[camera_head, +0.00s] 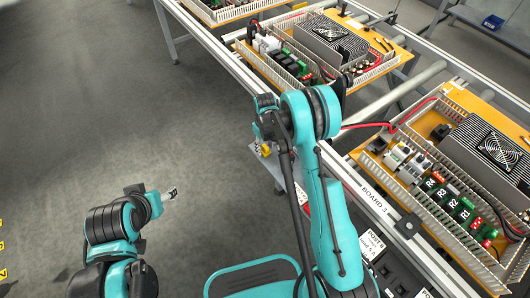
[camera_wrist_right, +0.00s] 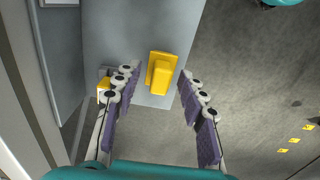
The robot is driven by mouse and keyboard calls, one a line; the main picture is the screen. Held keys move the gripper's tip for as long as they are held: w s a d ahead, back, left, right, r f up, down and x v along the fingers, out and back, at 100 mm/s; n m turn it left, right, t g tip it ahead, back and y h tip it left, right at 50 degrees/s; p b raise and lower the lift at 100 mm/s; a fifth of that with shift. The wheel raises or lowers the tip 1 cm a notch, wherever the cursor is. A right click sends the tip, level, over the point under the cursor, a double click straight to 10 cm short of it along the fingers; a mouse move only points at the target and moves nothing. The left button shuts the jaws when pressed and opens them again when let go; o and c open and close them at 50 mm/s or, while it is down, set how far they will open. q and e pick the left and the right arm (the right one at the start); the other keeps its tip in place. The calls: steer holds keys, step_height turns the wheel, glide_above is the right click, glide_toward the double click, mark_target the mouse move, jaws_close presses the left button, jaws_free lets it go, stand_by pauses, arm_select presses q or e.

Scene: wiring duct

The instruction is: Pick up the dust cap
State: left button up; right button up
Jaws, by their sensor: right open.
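The dust cap seems to be the yellow block (camera_wrist_right: 160,73) on a grey surface in the right wrist view. A small yellow patch (camera_head: 265,150) shows below my right gripper in the head view. My right gripper (camera_wrist_right: 157,82) is open, with one purple-padded finger on each side of the yellow block in the picture. I see no contact, and the depth gap is unclear. In the head view my right gripper (camera_head: 266,126) is partly hidden by its arm. My left gripper (camera_head: 171,194) is small at the left, over the floor; its jaws cannot be made out.
Another yellow piece (camera_wrist_right: 104,86) sits partly behind the left finger in the wrist view. A wooden board with a white wiring duct (camera_head: 437,205), terminals and a fan unit (camera_head: 497,150) stands at the right. More boards stand behind. Grey floor (camera_head: 90,90) is clear at the left.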

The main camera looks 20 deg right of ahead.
steer(key=shift+r, duration=0.1)
jaws_close()
